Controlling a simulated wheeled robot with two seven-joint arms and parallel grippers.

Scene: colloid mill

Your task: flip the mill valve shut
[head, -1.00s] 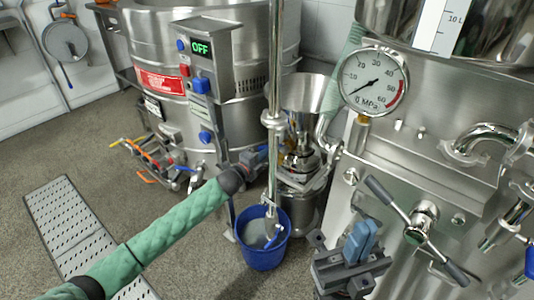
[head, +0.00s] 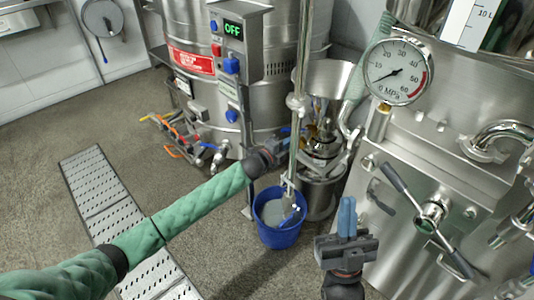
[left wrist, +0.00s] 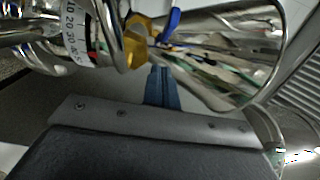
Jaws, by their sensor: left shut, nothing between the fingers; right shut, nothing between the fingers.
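The colloid mill stands in the middle of the head view, with a steel hopper (head: 330,86) on top and a steel body below. A brass fitting (left wrist: 136,48) and a blue lever (left wrist: 171,24) show just beyond my left fingers in the left wrist view; they look like the mill valve, but its position is unclear. My left gripper (head: 286,134) is beside the mill, partly behind an upright steel pipe. Its blue fingers (left wrist: 162,84) are shut and empty; I cannot tell whether they touch the lever. My right gripper (head: 347,216) is shut and empty, in front of the mill.
A blue bucket (head: 274,237) stands on the floor below the pipe (head: 302,70). A steel tank with an OFF control box (head: 238,40) stands behind. A floor grate (head: 105,205) lies at left.

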